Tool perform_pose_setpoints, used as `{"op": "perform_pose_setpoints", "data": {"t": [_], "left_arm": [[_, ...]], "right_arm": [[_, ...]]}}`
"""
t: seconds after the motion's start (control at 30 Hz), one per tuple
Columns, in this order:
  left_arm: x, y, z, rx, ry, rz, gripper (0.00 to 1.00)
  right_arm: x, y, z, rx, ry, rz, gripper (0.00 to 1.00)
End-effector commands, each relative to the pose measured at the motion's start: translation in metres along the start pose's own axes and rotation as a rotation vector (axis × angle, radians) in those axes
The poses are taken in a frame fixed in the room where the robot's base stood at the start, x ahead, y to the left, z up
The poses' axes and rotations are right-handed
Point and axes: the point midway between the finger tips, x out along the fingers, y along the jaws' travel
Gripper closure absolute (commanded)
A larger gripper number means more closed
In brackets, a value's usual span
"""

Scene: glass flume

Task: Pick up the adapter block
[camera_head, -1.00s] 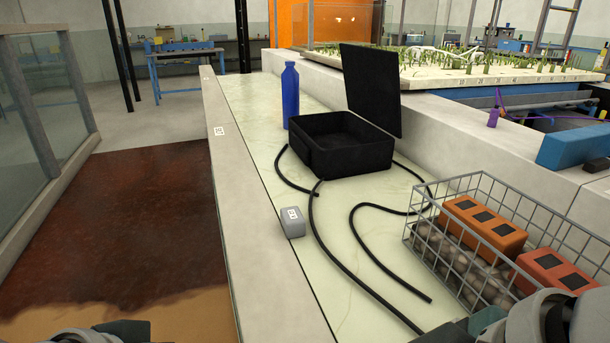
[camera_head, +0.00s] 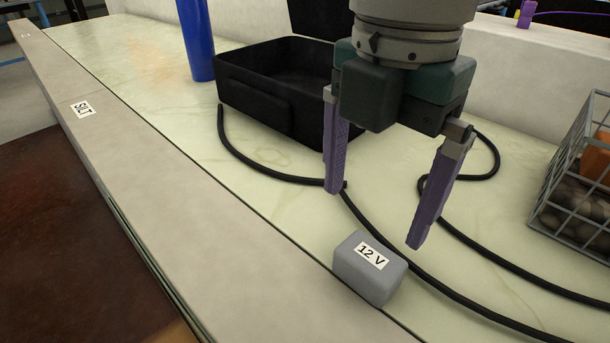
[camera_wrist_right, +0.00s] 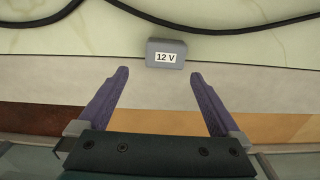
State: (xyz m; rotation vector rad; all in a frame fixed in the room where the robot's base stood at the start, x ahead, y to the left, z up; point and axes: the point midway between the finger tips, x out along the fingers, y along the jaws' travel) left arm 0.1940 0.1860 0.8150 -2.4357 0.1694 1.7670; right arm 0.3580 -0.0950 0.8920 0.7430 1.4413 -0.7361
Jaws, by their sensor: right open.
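The adapter block is a small grey block (camera_head: 366,276) with a white "12 V" label. It sits on the pale green counter top near its front edge, in the lower middle of the head view. My right gripper (camera_head: 376,219) is open and empty above the counter, with its two purple fingers pointing down, above and slightly behind the block. In the right wrist view the block (camera_wrist_right: 167,61) lies beyond the fingertips, roughly centred between them, and apart from them. My left gripper is not in view.
A black cable (camera_head: 262,171) runs close behind the block, and another (camera_head: 470,259) lies to the right. An open black case (camera_head: 262,107) and a blue bottle (camera_head: 197,40) stand behind. A wire basket (camera_head: 575,203) is at right. A concrete ledge (camera_head: 150,187) borders the counter.

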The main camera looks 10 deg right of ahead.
Motion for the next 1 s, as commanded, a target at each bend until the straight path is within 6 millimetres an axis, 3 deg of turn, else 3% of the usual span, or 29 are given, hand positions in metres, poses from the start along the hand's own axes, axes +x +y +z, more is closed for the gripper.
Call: {"op": "perform_pose_setpoints", "data": {"t": [0.63, 0.97, 1.0], "left_arm": [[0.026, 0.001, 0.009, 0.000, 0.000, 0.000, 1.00], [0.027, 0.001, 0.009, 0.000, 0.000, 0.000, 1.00], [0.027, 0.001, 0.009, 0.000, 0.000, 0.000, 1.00]], "right_arm": [[0.090, -0.003, 0.003, 0.000, -0.001, -0.002, 0.00], [0.098, -0.003, 0.003, 0.000, -0.002, 0.000, 0.00], [0.098, -0.003, 0.003, 0.000, -0.002, 0.000, 0.03]]}}
